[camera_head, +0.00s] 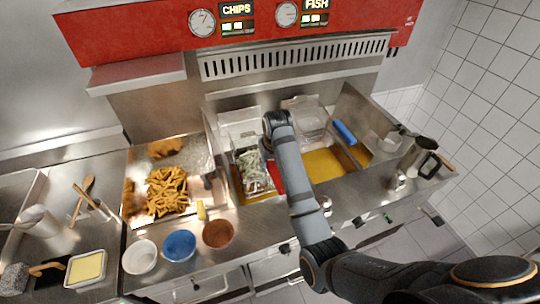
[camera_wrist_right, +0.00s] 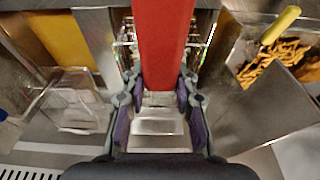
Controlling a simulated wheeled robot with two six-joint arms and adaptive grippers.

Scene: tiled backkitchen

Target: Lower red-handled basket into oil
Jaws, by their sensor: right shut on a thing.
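The red handle (camera_head: 277,178) shows beside my forearm at the fryer's left vat. It belongs to a wire basket holding pale, uncooked-looking chips (camera_head: 254,172). The basket is over or in the left vat, where yellow oil (camera_head: 237,190) shows at its edge; I cannot tell how deep it sits. In the right wrist view, the red handle (camera_wrist_right: 165,40) runs between the fingers of my right gripper (camera_wrist_right: 160,88), which is shut on it. In the head view my own arm hides these fingers. My left gripper is not in view.
The right vat holds yellow oil (camera_head: 325,164) and a basket with a blue handle (camera_head: 345,132). Fried chips (camera_head: 166,190) lie in the tray to the left. White, blue (camera_head: 179,245) and brown bowls line the front. A metal jug (camera_head: 424,150) stands far right.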

